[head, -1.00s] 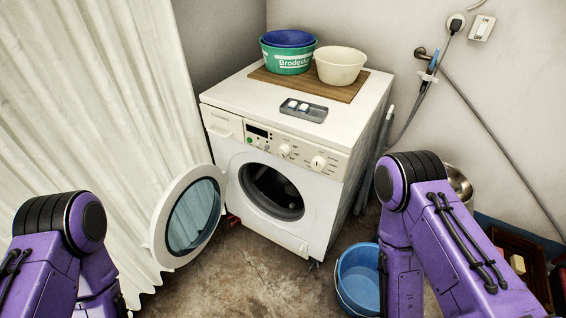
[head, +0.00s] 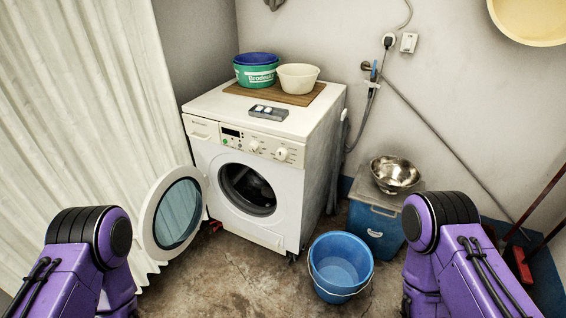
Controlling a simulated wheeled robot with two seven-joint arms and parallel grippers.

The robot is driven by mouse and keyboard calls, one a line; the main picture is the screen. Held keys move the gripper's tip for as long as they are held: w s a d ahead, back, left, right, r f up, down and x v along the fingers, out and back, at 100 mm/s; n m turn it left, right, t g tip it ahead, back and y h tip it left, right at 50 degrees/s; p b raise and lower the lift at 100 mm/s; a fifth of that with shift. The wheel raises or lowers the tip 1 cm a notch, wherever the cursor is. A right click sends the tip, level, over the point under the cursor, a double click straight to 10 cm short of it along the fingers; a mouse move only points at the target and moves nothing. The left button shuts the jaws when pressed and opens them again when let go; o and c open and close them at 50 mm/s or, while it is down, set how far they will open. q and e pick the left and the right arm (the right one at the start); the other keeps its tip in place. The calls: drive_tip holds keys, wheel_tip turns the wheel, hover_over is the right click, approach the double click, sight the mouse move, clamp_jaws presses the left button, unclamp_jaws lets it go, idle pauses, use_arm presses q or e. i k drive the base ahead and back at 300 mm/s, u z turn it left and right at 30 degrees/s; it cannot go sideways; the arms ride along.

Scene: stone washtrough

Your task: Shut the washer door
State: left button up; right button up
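The white washer (head: 262,170) stands against the back wall, with dark contents in its drum opening (head: 247,189). Its round door (head: 176,213), a white ring with bluish glass, hangs wide open to the left of the opening, near the curtain. My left arm comes in at the lower left, in front of the door and apart from it in the picture. My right arm comes in at the lower right, away from the washer. Only upper arm links show; both grippers are out of view.
A blue bucket (head: 340,266) stands on the floor at the washer's front right. A blue box (head: 377,227) with a metal bowl (head: 395,174) is behind it. A white curtain (head: 85,130) hangs left. Tubs (head: 257,72) sit on the washer.

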sight(172, 212)
drive_tip(key=u, duration=1.85)
drive_tip(key=i, duration=1.25)
drive_tip(key=z, duration=2.1)
